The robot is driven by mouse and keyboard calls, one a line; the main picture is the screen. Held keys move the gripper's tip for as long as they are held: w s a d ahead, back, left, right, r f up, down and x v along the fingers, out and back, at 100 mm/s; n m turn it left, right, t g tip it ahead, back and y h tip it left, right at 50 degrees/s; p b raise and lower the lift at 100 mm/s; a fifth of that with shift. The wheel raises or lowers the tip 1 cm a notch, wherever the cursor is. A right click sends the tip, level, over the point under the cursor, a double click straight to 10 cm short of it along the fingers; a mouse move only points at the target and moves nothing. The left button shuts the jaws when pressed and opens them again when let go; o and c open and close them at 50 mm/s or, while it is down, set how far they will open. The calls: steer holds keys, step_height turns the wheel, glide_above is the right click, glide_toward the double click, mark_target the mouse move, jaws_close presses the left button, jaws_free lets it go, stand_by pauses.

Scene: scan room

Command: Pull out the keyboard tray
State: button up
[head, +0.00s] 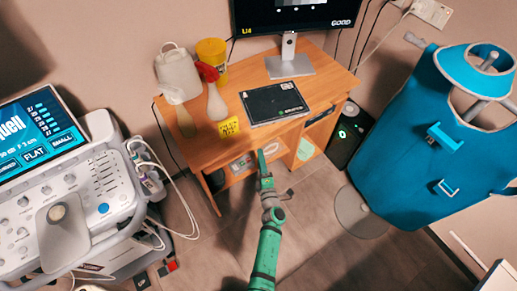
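The wooden desk (236,98) stands ahead of me against the wall. Below its top is a low opening with a wooden board (234,181) and some pale items on it; I cannot tell whether this board is the keyboard tray. No keyboard shows clearly. My green arm reaches up from the bottom of the view. My gripper (262,156) is at the desk's front, in front of the opening and overlapping it in the picture. Whether it touches the desk, and whether its fingers are apart, I cannot tell. It hides part of the desk front.
A black book-like case (272,102), a yellow note (229,127), a yellow tub (212,52), a white jug (178,75) and a monitor (290,14) are on the desk. An ultrasound console (70,185) stands left, a blue apron on a stand (440,140) right. Floor between is mostly clear.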

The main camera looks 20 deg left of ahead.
steer(key=shift+x, duration=2.7)
jaws_close()
